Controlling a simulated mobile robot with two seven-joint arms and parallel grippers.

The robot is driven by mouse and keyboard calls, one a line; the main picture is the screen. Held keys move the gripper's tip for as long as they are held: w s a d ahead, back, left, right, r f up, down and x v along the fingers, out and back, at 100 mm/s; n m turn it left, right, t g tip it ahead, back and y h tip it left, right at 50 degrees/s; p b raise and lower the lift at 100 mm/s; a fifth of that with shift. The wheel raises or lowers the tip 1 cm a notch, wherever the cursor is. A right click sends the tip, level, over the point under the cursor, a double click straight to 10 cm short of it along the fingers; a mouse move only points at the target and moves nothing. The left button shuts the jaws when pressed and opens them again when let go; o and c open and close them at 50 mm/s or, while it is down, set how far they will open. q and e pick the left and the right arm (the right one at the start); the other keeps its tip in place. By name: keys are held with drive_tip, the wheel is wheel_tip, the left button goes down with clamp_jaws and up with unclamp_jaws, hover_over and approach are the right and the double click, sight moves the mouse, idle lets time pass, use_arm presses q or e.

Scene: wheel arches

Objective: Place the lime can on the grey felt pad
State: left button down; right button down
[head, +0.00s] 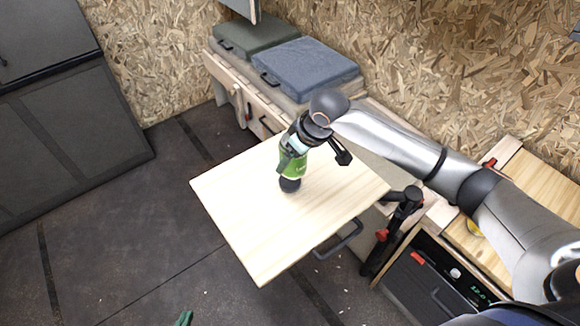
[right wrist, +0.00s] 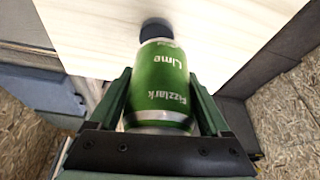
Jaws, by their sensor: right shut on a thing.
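The green lime can (head: 293,166) is held by my right gripper (head: 294,158) over the pale wooden table board. In the right wrist view the can (right wrist: 160,85) sits between the two fingers of the right gripper (right wrist: 162,100), its label reading "Lime". The grey felt pad (head: 290,185) is a small dark disc on the board, right at the can's lower end. It also shows past the can's far end in the right wrist view (right wrist: 155,29). I cannot tell whether can and pad touch. Only a green tip of my left gripper (head: 184,318) shows at the bottom edge.
The wooden board (head: 240,215) is otherwise bare. Behind it, a bench carries a blue-grey case (head: 305,68) and a green case (head: 256,36). A black clamp-like support (head: 393,228) stands at the board's right. A dark cabinet (head: 70,120) is at left.

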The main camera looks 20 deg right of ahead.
drive_tip(key=shift+w+a+f, duration=0.1)
drive_tip(key=shift+w+f, duration=0.9)
drive_tip(key=shift+f, duration=0.15)
wheel_tip(320, 180, down, 2)
drive_tip(key=shift+w+f+b, duration=0.1)
drive_tip(key=shift+f+b, duration=0.1)
drive_tip(key=shift+b, duration=0.15)
drive_tip(key=shift+f, duration=0.35)
use_arm(q)
drive_tip(key=shift+w+d+f, duration=0.1)
drive_tip(key=shift+w+d, duration=0.1)
drive_tip(key=shift+d, duration=0.2)
use_arm(e)
drive_tip(key=shift+f, duration=0.1)
unclamp_jaws()
drive_tip(key=shift+f, duration=0.15)
use_arm(q)
drive_tip(key=shift+a, duration=0.1)
drive_tip(key=shift+s+a+r+p, duration=0.15)
drive_tip(key=shift+a+r+p, duration=0.2)
drive_tip(key=shift+r+p, duration=0.4)
use_arm(e)
drive_tip(key=v, duration=1.2)
drive_tip(key=shift+r, duration=0.2)
